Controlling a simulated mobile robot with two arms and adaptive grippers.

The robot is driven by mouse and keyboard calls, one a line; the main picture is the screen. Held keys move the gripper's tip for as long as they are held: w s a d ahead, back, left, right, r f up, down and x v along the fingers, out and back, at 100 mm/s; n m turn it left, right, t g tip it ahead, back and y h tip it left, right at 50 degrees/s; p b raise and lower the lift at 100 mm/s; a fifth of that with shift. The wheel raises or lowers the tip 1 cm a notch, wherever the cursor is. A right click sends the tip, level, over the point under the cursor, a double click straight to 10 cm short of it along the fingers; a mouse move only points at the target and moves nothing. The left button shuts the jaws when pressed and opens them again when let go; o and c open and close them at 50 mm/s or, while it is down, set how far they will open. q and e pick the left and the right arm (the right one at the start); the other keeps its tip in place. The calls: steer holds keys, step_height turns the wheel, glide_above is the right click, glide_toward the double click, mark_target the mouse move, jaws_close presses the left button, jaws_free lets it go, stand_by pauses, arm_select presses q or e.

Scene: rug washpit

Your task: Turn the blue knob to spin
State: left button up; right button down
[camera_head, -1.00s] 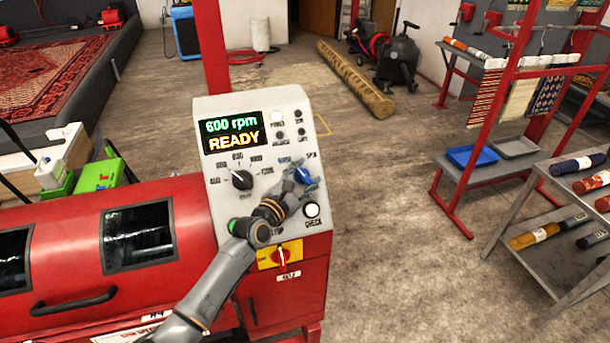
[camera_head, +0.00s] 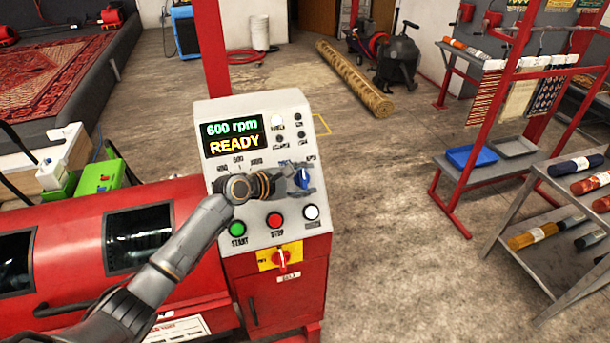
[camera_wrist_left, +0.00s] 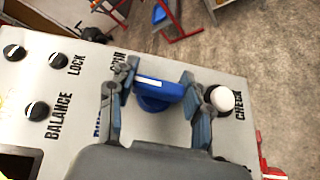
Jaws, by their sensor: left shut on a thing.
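The blue knob (camera_head: 302,179) sits on the upper right of the sloped grey control panel (camera_head: 216,176). My left gripper (camera_head: 306,182) is shut on it, with the arm coming in from the left. In the left wrist view the blue knob (camera_wrist_left: 158,92) lies between the two fingers, its white pointer line visible. The label SPIN shows beside it, and another label is partly hidden by a finger. The display (camera_head: 233,137) reads 600 rpm READY. My right gripper is not in view.
Below the knob are a green START button (camera_head: 237,229), a red STOP button (camera_head: 274,220) and a white CHECK button (camera_head: 311,212), which is close to a finger in the wrist view. A red-yellow switch (camera_head: 282,258) is lower down.

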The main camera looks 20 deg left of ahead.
arm_select(q)
steer(key=m+g+p, duration=0.2)
steer(key=m+g, duration=0.1)
steer(key=shift+r+p, duration=0.15)
steer(key=shift+p, duration=0.15)
steer(key=shift+f+m+g+p, duration=0.2)
steer(key=shift+m+g+p, duration=0.3)
steer(key=shift+g, duration=0.3)
steer(key=shift+s, duration=0.1)
steer(key=o, duration=1.2)
steer(key=v, duration=1.2)
steer(key=shift+d+r, duration=0.1)
steer(key=shift+d, duration=0.1)
